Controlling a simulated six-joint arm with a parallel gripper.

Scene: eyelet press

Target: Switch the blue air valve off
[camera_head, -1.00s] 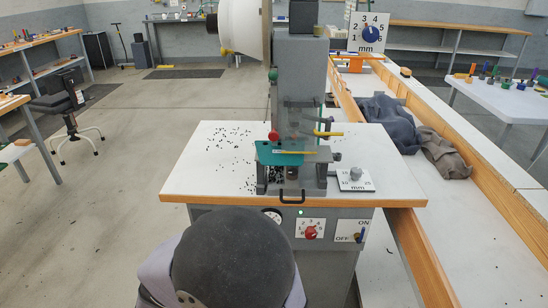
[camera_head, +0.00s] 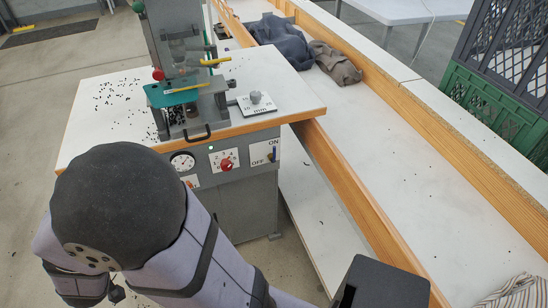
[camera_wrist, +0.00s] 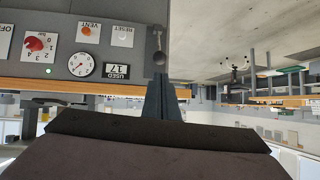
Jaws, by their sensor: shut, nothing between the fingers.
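The blue air valve (camera_head: 273,154) is a small blue lever on a white plate marked ON and OFF, at the right of the press's front panel. Its lever looks roughly upright, near the ON mark. In the wrist view only the edge of the OFF label (camera_wrist: 5,42) shows at far left; the blue lever is out of that view. My gripper (camera_wrist: 161,80) is shut and empty, in front of the panel's other side, near the USED counter (camera_wrist: 116,71). It is apart from the valve. I cannot make out the gripper in the head view.
The panel also bears a red knob (camera_head: 226,165) and a gauge (camera_head: 183,161). The press table (camera_head: 95,130) overhangs it with a wooden edge. A bench with wooden rails (camera_head: 420,170) runs along the right, with dark cloths (camera_head: 275,42) on it. A green crate (camera_head: 500,115) stands beyond.

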